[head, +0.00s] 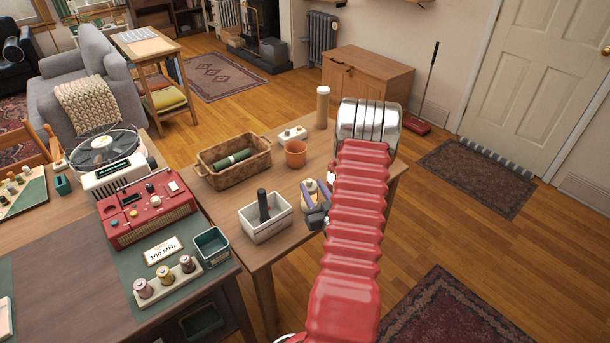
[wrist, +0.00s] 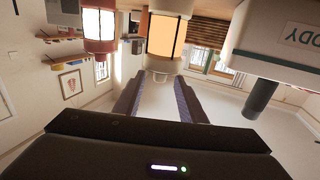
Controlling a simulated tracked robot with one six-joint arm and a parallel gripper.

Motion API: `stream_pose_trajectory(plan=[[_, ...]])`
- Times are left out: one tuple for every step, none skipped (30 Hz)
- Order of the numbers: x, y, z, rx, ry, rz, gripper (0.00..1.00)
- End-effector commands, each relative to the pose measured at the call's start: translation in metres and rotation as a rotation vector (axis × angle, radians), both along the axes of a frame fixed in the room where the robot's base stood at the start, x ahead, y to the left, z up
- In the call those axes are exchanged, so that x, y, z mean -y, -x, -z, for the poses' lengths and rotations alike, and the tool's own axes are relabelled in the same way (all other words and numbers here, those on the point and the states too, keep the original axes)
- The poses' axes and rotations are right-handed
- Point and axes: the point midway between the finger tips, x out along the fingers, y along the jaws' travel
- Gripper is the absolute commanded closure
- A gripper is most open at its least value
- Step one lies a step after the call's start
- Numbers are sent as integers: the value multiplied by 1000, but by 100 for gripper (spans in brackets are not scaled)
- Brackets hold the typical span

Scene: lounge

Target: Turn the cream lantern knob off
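The wrist view is upside down. In it, a cream lantern (wrist: 165,38) has a glowing orange-yellow panel. In the head view, the lantern (head: 309,186) stands on the wooden table, partly covered by my gripper (head: 313,197). The knob is hidden there.
A red lantern (wrist: 98,28) stands beside the cream one, mostly behind my arm in the head view. A white bin (head: 265,229) with a dark upright object is close on the left. A terracotta pot (head: 295,154) and wicker basket (head: 234,170) stand behind.

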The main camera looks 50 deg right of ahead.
Motion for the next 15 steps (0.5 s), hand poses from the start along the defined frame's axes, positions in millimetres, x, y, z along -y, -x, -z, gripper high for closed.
stream_pose_trajectory(plan=[[4,-8,0,2,2,-2,63],[6,-12,0,2,1,-3,63],[10,-17,0,2,1,-3,63],[12,-21,-1,3,2,-2,63],[15,-25,0,1,2,-2,63],[18,-30,0,1,2,-2,63],[20,-34,0,1,2,-3,63],[23,-38,-1,3,2,-3,63],[26,-43,0,2,1,-2,63],[28,-46,0,1,1,-1,63],[31,-49,0,2,1,-1,63],[33,-53,0,1,1,-2,63],[34,-56,0,0,0,-2,63],[36,-58,0,0,0,-2,63],[37,-61,0,1,1,-2,63]])
